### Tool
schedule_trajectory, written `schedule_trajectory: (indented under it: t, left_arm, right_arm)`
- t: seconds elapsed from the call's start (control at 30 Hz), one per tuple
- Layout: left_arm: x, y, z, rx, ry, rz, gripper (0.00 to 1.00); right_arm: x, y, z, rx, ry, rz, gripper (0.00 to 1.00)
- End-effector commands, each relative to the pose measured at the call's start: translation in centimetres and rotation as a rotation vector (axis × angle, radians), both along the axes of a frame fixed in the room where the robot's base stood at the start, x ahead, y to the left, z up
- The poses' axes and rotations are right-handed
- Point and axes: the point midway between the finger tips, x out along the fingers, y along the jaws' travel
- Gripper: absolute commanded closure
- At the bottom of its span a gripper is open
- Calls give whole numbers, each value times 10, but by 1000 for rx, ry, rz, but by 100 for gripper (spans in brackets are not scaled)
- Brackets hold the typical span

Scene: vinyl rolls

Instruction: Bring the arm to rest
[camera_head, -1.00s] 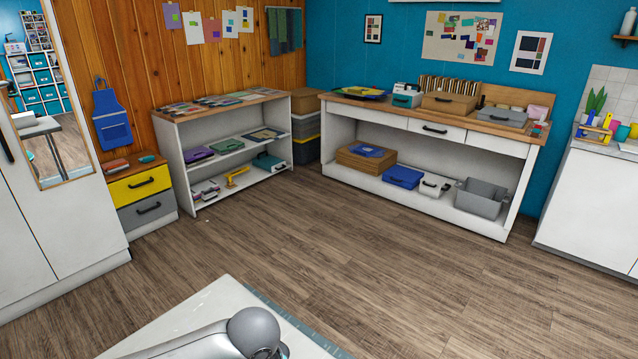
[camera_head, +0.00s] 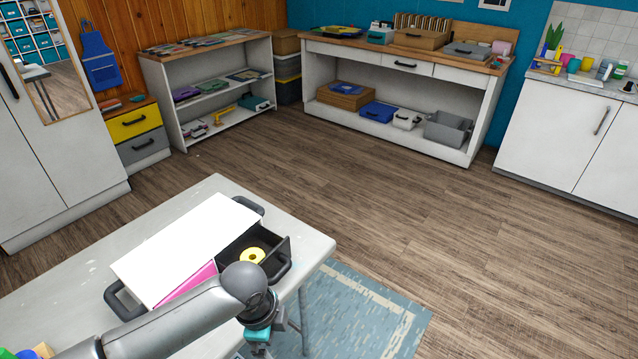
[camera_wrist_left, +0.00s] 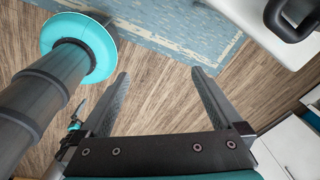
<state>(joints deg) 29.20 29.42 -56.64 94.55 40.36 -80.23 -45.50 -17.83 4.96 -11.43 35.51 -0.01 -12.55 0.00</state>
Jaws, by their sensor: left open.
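My left arm (camera_head: 180,318) comes in from the lower left in the head view, passing in front of the box on the near table (camera_head: 60,262). Its wrist bends down past the table's right edge. My left gripper (camera_head: 258,343) hangs there, low in the picture, partly cut off. In the left wrist view the two fingers (camera_wrist_left: 160,75) are spread apart with nothing between them, above the wood floor and the rug. My right gripper is in neither view.
A white-topped box (camera_head: 185,245) with dark handles stands on the table. Its dark drawer (camera_head: 284,250) is out and holds a yellow roll (camera_head: 251,256). A pink side shows beneath the top. A blue rug (camera_head: 365,312) lies beside the table. Open floor (camera_head: 400,210) lies beyond.

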Motion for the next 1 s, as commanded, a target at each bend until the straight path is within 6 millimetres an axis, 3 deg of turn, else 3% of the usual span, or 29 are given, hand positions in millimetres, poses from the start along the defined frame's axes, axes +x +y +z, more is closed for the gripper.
schedule_trajectory:
  t: [0.2, 0.27, 0.37, 0.5, 0.63, 0.8, 0.9, 1.0]
  left_arm:
    - [7, 13, -87, -100, -28, 402, 0]
    - [-1, 24, -119, -120, -33, 537, 0]
    - [-28, 46, -177, -134, -36, 763, 0]
    - [-100, 77, -250, -121, -20, 1030, 0]
    - [-183, 95, -298, -90, 10, 1211, 0]
    - [-278, 103, -329, -56, 52, 1365, 0]
    - [-313, 103, -336, -44, 69, 1416, 0]
    - [-331, 103, -338, -39, 79, 1439, 0]
  right_arm:
    - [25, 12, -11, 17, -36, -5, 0]
    - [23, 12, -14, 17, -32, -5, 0]
    - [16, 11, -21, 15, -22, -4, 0]
    - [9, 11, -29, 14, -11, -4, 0]
    - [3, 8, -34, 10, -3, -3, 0]
    - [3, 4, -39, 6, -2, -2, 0]
    - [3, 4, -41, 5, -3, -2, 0]
    - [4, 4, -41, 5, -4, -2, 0]
